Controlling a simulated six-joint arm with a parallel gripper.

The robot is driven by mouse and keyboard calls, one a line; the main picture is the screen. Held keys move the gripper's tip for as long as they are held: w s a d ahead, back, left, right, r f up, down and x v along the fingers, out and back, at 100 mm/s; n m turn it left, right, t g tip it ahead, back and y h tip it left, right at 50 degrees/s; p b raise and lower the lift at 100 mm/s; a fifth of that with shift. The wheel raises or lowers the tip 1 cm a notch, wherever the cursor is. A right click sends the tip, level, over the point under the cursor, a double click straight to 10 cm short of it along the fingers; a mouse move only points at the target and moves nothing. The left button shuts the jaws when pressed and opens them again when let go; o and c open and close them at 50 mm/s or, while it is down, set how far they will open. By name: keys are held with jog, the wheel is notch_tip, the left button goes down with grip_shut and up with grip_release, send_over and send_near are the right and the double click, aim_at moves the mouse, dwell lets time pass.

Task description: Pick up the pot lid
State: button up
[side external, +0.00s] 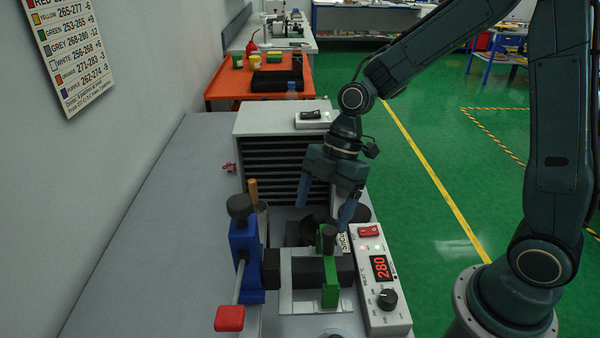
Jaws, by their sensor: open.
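My gripper (325,202) points down with its two blue fingers spread apart and nothing between them. Below the fingers is a dark round piece (312,227), partly hidden, which may be the pot lid. A short upright black knob (328,233) stands close to it, beside the top of a green bracket (330,280). I cannot tell whether the knob belongs to the lid. The fingertips look above or level with the knob; the exact gap cannot be told from this view.
A controller (372,285) reading 280 stands right of the bracket. A blue clamp (245,250) with a red handle (229,318) is on the left. A slatted grey cabinet (272,120) stands behind. The grey bench (140,230) is clear at left.

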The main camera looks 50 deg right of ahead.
aim_at(320, 214)
jog(key=shift+x, duration=1.2)
jog(key=c, duration=0.8)
jog(key=shift+r, duration=0.15)
notch_tip(320, 214, up, 20)
jog(key=shift+f, duration=0.1)
jog(key=shift+d+f, duration=0.1)
